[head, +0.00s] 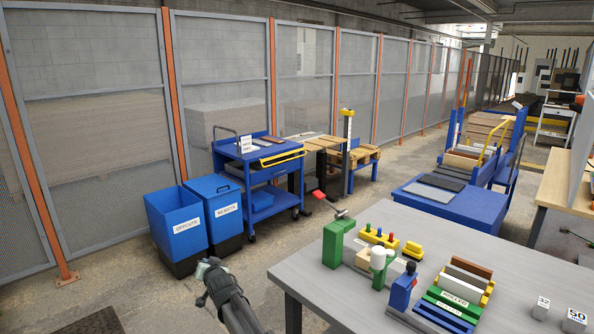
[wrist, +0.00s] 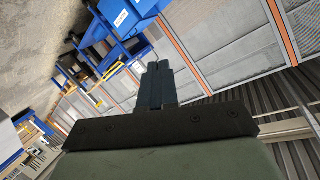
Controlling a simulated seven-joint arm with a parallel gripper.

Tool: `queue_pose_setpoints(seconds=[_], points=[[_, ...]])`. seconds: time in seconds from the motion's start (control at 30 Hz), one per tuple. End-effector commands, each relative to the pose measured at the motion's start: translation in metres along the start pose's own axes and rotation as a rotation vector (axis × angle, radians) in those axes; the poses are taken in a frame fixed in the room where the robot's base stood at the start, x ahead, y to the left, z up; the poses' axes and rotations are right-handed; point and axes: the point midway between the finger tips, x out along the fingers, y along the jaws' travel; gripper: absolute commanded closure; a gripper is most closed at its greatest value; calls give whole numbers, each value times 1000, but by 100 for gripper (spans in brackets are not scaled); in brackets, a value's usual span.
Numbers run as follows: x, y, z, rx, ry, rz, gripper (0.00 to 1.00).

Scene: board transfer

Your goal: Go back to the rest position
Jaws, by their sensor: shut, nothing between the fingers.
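In the wrist view my gripper (wrist: 158,66) is shut, with its two dark fingers together and nothing between them. It points out into free air, away from the table. In the head view a part of my arm (head: 228,296) rises at the bottom, left of the grey table (head: 310,270). I cannot make out the fingers there. Nothing touches the gripper.
On the table stand green blocks (head: 332,243), a blue block (head: 402,291) and a rack of boards (head: 455,297). Blue bins (head: 174,222) and a blue cart (head: 258,172) stand beyond my arm, before a mesh fence (head: 95,130). Open floor lies between.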

Motion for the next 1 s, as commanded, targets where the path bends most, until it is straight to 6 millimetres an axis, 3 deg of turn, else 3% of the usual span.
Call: queue_pose_setpoints(seconds=[0.03, 0.1, 0.27, 0.47, 0.7, 1.0], points=[[-6, 28, 19, -8, -37, 41, 100], [-12, 64, 44, -19, -91, 95, 100], [-35, 143, 100, -42, -220, 214, 100], [-80, 233, 171, -62, -396, 350, 100], [-158, 324, 256, -62, -630, 491, 100], [-281, 402, 355, -27, -948, 619, 100]])
